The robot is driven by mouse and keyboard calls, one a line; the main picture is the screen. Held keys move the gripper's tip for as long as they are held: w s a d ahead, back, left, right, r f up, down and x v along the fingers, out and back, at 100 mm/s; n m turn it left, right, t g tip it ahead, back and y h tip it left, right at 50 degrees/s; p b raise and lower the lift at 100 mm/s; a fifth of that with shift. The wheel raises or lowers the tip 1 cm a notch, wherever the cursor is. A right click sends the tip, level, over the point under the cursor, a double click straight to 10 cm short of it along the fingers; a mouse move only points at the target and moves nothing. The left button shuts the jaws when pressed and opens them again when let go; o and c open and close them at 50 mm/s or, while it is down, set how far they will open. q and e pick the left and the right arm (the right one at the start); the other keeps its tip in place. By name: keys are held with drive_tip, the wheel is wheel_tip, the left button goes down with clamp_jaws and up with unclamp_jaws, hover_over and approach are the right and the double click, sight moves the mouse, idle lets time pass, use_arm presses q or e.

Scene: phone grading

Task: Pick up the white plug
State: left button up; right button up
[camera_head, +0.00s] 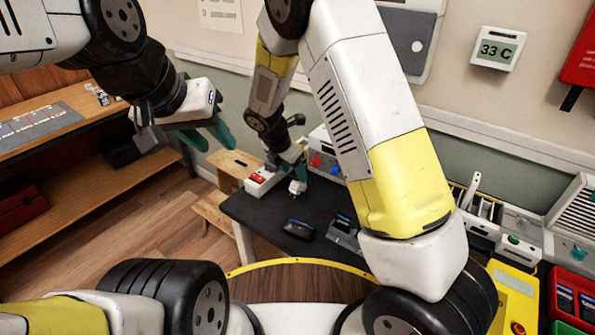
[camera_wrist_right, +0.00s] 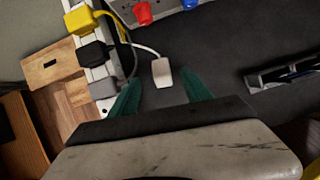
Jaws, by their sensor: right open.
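The white plug (camera_wrist_right: 162,73) shows in the right wrist view, with a white cable running up and left toward the power strip (camera_wrist_right: 95,72). My right gripper (camera_wrist_right: 160,79) is open, its teal fingers on either side of the plug's near end; I cannot tell whether they touch it. In the head view my right gripper (camera_head: 296,172) is low over the dark table, by the power strip (camera_head: 262,181), with a small white piece, seemingly the plug (camera_head: 298,187), just below it. My left gripper (camera_head: 207,133) is raised at the left, fingers apart and empty.
A yellow plug (camera_wrist_right: 80,19), a black plug (camera_wrist_right: 93,53) and a grey plug (camera_wrist_right: 103,88) sit along the strip. Red (camera_wrist_right: 142,13) and blue knobs stand beyond. A dark phone-like object (camera_head: 299,229) lies on the dark table (camera_head: 262,212). A wooden stool (camera_head: 233,163) stands left.

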sight(296, 181)
drive_tip(key=x, duration=0.4)
drive_tip(key=shift+s+a+f, duration=0.1)
drive_tip(key=shift+s+f, duration=0.15)
drive_tip(key=shift+f, duration=0.25)
drive_tip(key=shift+w+f, duration=0.15)
drive_tip(key=shift+f, duration=0.3)
clamp_jaws()
